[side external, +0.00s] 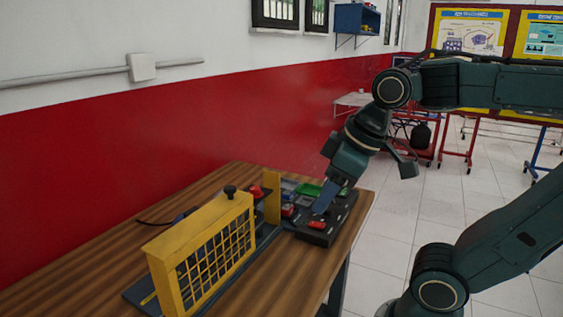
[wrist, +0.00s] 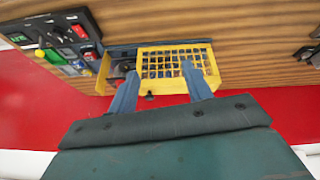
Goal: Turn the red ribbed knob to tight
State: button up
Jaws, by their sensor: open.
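A small red knob-like part (side external: 256,191) shows in the side view, just behind the far end of the yellow mesh guard; its ribs and any tight mark are too small to make out. Other red parts sit on the black panel, one red block (side external: 317,225) near its front edge, so I cannot be sure which is the ribbed knob. My gripper (side external: 329,198) is over the black panel, to the right of the guard, pointing down and left. In the wrist view my gripper (wrist: 160,69) is open, its blue fingers apart and nothing held between them.
The black panel (side external: 322,238) carries several coloured parts, one green. A red and white wall runs behind. The table's near left is clear.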

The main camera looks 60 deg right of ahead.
jog(key=w+d+r+n+g, duration=0.1)
jog(key=w+d+r+n, duration=0.3)
jog(key=w, duration=0.4)
jog(key=n+g, duration=0.4)
jog(key=n, duration=0.8)
send_over(255, 188)
notch_tip(255, 188, down, 3)
jog(key=shift+w+d+r, duration=0.1)
jog(key=shift+d, duration=0.05)
notch_tip(255, 188, down, 14)
jog(key=shift+c, duration=0.4)
jog(key=c, duration=0.9)
